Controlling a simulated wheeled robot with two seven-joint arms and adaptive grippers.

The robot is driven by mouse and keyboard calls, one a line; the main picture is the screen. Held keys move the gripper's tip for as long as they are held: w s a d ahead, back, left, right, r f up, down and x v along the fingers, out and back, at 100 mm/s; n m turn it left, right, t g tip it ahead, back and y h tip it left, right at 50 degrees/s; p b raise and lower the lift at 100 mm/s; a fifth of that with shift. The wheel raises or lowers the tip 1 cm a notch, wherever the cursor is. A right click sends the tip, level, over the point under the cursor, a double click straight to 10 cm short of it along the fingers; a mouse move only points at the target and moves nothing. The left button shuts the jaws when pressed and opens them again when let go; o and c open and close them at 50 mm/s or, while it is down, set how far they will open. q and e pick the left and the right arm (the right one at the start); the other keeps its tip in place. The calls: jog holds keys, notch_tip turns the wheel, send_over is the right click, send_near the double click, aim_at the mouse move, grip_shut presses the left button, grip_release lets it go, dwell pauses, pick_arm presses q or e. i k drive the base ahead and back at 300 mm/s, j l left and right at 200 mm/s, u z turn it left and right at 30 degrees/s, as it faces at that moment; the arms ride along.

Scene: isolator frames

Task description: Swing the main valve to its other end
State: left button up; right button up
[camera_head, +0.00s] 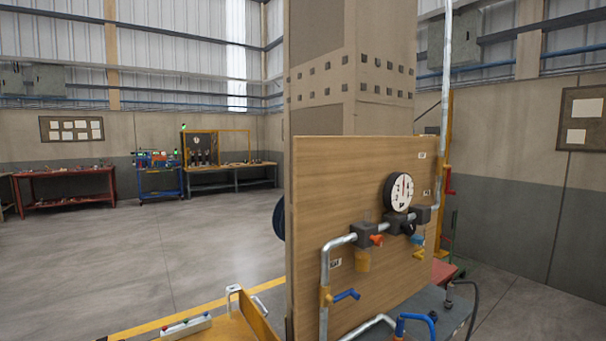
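A wooden panel (320,190) carries pipework with several valve handles; I cannot tell which is the main valve. A blue lever (347,295) sticks out to the right from a yellow body on the left vertical pipe. A small orange handle (376,240) sits on the upper pipe below the round gauge (398,191). A blue handle (417,239) and a yellow one (419,254) are to its right. A red lever (450,181) is on the right-hand pipe. A larger blue handle (415,321) is at the bottom, partly cut off. Neither gripper is in view.
The panel stands in front of a beige column (378,80). A yellow-edged cart (240,318) is at lower left. A grey surface (455,306) lies under the panel. Open floor (140,250) is on the left; a red workbench (65,187) is far back.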

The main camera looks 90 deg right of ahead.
aim_at(448, 168)
jog(key=z, duration=3.85)
